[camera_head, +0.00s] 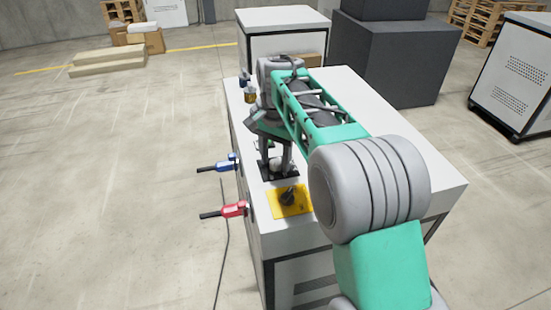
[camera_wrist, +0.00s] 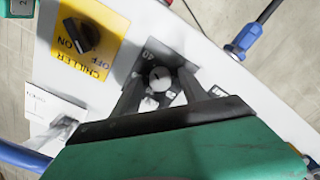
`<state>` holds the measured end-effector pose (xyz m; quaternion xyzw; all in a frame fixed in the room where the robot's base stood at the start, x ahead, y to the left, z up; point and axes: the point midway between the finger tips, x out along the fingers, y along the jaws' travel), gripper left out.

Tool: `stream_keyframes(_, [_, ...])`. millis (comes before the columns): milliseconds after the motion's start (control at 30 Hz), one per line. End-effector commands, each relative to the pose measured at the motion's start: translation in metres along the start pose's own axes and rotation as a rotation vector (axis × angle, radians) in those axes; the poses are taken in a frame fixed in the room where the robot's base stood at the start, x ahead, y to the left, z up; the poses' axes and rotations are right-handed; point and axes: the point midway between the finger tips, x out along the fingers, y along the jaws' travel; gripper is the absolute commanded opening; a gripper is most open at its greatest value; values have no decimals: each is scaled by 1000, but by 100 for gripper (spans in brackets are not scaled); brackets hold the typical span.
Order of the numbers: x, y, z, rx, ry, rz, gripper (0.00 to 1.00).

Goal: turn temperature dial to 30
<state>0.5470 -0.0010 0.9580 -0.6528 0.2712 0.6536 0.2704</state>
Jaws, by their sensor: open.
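The temperature dial (camera_wrist: 160,77) is a round, light grey knob with a short dark line on its face, on a dark plate (camera_wrist: 144,60) with white markings. Only part of the markings shows, and I cannot read the dial's setting. In the head view the dial (camera_head: 275,164) sits on the white cabinet top, partly behind my gripper. My gripper (camera_head: 276,165) points down over the dial. In the wrist view the fingers of my gripper (camera_wrist: 158,84) stand apart on either side of the dial; I cannot tell whether they touch it.
A yellow plate with a black CHILLER switch (camera_wrist: 80,36) lies beside the dial plate. Blue (camera_head: 228,163) and red (camera_head: 233,209) connectors stick out from the cabinet's left edge. The white cabinet top (camera_head: 345,90) is clear to the right.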

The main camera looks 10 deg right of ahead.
Motion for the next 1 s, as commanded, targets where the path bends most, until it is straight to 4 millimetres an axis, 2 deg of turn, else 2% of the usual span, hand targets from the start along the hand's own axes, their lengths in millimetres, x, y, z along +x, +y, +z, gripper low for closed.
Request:
stream_keyframes(200, [0,0,0,-1,1,-1,50])
stream_keyframes(800, [0,0,0,0,1,-1,1])
stream_keyframes(1000, [0,0,0,0,1,-1,0])
